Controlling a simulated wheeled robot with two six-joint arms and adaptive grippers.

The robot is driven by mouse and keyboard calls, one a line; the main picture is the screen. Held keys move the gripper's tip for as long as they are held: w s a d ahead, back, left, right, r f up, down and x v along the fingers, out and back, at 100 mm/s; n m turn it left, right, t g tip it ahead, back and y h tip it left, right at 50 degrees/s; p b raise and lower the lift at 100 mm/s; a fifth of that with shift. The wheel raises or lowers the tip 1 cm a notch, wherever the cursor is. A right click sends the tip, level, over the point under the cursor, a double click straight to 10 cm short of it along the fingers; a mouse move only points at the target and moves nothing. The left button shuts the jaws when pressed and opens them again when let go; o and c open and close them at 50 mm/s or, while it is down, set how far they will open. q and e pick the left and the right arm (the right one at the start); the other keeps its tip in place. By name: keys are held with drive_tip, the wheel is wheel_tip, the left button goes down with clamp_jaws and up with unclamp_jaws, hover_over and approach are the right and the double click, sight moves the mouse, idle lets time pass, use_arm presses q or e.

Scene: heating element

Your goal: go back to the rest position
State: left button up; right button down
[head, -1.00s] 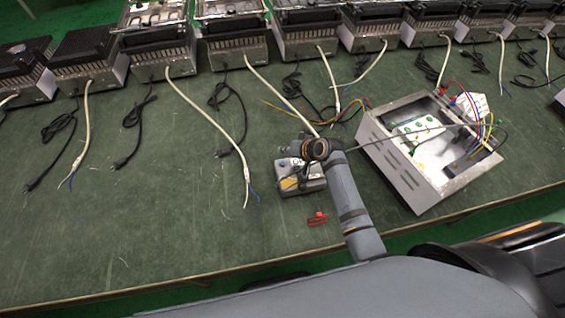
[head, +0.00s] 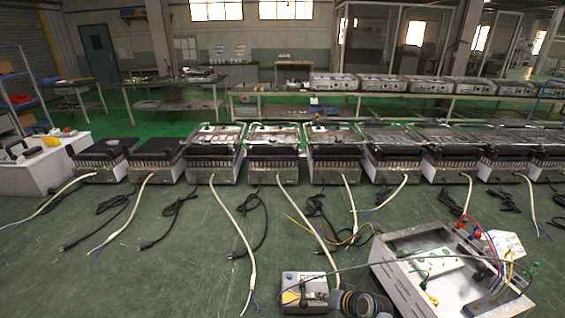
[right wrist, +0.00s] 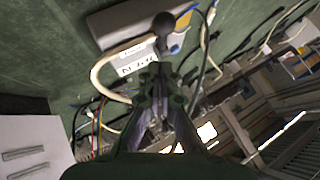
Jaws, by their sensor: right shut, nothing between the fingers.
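My right gripper (right wrist: 161,92) shows in the right wrist view with its fingers together and nothing held between them. In the head view only a dark round part of my right arm shows at the bottom edge, beside a small grey tester box (head: 304,290); the fingers cannot be made out there. A pale box with a label (right wrist: 135,62) and white and dark cables lie beyond the fingers in the wrist view. My left gripper is not in view.
An open metal box with wiring (head: 400,280) stands on the green table (head: 150,285) at the right. A row of heating units (head: 275,165) with trailing cables lines the back. The table's left front is mostly clear.

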drive_tip(key=s+d+r+n+g+h, duration=0.1)
drive_tip(key=s+d+r+g+h, duration=0.15)
drive_tip(key=s+d, duration=0.65)
drive_tip(key=s+d+r+n+g+h, duration=0.1)
drive_tip(key=s+d+r+n+h, duration=0.2)
drive_tip(key=s, duration=1.2)
wheel_tip(320, 180, down, 24)
drive_tip(key=s+d+m+g, duration=0.1)
drive_tip(key=d+m+g, duration=0.1)
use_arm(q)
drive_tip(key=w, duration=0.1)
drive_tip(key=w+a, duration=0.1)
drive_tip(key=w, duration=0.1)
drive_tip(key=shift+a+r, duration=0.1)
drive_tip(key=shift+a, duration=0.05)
use_arm(e)
drive_tip(key=s+d+f, duration=0.1)
drive_tip(key=s+f, duration=1.7)
drive_tip(key=s, duration=0.1)
drive_tip(key=shift+s+g, duration=0.2)
drive_tip(key=shift+g, duration=0.15)
drive_tip(key=shift+h, duration=0.25)
